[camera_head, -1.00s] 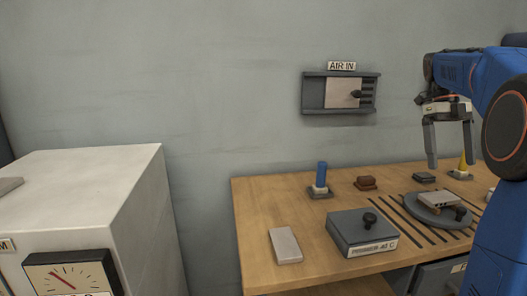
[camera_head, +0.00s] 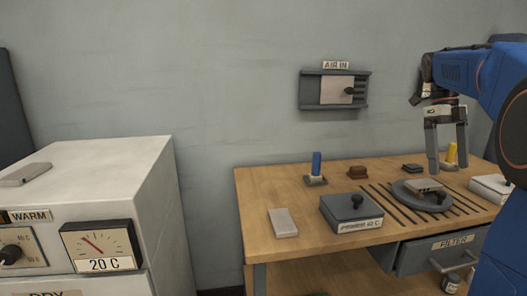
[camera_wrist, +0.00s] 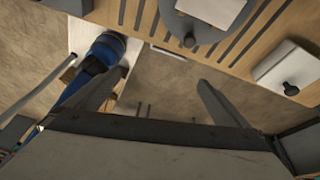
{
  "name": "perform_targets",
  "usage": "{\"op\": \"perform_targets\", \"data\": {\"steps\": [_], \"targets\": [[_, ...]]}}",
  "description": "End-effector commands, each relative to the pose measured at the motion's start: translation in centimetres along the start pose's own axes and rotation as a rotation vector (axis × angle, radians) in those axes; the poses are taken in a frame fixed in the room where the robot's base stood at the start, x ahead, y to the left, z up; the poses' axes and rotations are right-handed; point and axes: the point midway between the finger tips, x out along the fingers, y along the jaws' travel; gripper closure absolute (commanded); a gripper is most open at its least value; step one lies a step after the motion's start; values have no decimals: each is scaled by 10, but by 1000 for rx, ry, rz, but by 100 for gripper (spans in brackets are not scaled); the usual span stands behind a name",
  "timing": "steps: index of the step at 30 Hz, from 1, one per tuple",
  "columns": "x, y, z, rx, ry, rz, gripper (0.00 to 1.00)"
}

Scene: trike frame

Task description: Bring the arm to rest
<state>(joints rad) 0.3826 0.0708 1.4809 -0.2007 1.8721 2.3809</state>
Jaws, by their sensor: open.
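My gripper (camera_head: 447,148) is at the end of my blue arm at the right of the head view. Its two fingers point down and stand apart, with nothing between them. It hangs in front of the back right part of the wooden table (camera_head: 255,208), around the level of a yellow object there. In the wrist view the gripper's fingers (camera_wrist: 158,98) are spread, with bare floor behind them and the table edge above.
The table bears a blue cylinder (camera_head: 317,163), a brown block (camera_head: 357,172), a grey box with a knob (camera_head: 345,212), a pale slab (camera_head: 283,222) and a round plate (camera_head: 408,198). A FILTER drawer (camera_head: 430,256) sits below. A white cabinet (camera_head: 95,170) stands left.

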Motion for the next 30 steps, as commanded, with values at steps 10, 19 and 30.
{"op": "perform_targets", "data": {"steps": [10, 19, 30], "targets": [[19, 49, -5, -378, -74, -76, 0], [63, 122, -16, -979, -152, -240, 0], [139, 204, -32, -1717, -160, -524, 0]]}}
